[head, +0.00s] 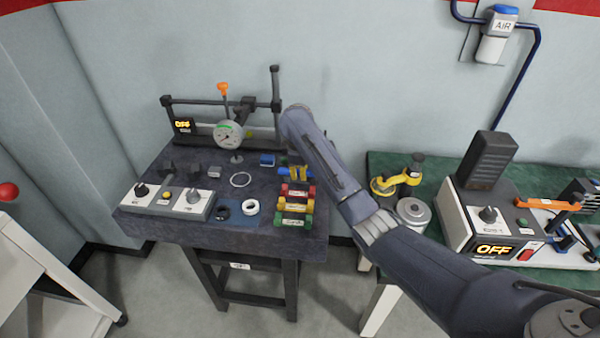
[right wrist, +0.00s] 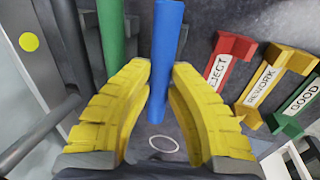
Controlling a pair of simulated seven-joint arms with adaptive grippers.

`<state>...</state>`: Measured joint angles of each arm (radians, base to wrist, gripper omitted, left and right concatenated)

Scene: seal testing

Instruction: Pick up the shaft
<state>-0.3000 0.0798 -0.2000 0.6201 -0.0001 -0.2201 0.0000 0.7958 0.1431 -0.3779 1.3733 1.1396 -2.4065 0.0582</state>
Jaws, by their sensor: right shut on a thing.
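The shaft is a plain blue rod (right wrist: 167,40), upright in the right wrist view between the yellow fingers of my right gripper (right wrist: 161,72). The fingers are closed on its sides. In the head view my right gripper (head: 296,173) is small and partly hidden by its own arm, above the right back part of the dark bench (head: 222,176). Whether the shaft's lower end touches anything is unclear. My left gripper is not in view.
Red, yellow and green labelled holders (head: 297,205) stand close in front of the gripper. A dial gauge (head: 229,135) on a frame is behind left. A pale ring (head: 240,180) lies on the bench. A green rod (right wrist: 112,38) stands left of the shaft in the wrist view.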

